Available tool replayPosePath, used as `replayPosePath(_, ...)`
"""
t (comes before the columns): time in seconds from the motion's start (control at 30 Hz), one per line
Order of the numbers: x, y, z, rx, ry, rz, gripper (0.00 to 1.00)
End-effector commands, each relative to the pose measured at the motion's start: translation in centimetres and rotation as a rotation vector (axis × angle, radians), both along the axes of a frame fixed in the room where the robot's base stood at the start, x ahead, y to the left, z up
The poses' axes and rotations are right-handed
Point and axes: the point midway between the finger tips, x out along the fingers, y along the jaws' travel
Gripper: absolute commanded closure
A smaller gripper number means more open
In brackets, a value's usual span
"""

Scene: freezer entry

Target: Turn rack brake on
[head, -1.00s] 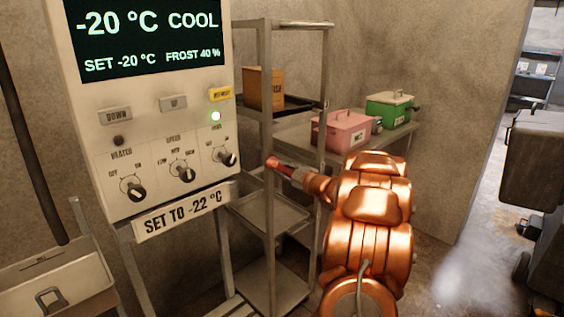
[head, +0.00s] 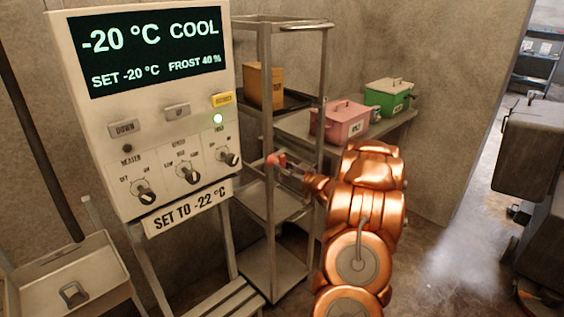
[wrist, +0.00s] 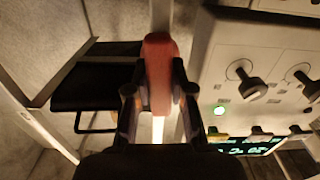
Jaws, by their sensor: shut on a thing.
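The metal rack (head: 268,215) stands right of the control panel, with a red lever (head: 275,158) at its front post. My gripper (head: 283,162) reaches the lever from the right, at the end of my copper-coloured arm. In the wrist view the red lever (wrist: 158,75) lies between the two dark fingers of my gripper (wrist: 157,95), which are shut on it. The fingers hide part of the lever. I cannot read any brake marking.
The control panel (head: 108,105), with knobs and a lit green lamp, stands close on the left. The rack holds an orange-brown box (head: 264,87) on a dark tray. Pink (head: 342,122) and green (head: 388,98) boxes sit on a bench behind. Open floor lies right of my arm.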

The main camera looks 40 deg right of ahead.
Motion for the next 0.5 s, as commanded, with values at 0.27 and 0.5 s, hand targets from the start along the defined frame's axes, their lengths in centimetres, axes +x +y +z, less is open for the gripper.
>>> replayPosePath(0.27,-0.02,0.02,-0.18,0.076,0.002,0.0,1.0)
replayPosePath(0.5,-0.02,0.04,-0.26,0.089,0.002,0.0,1.0)
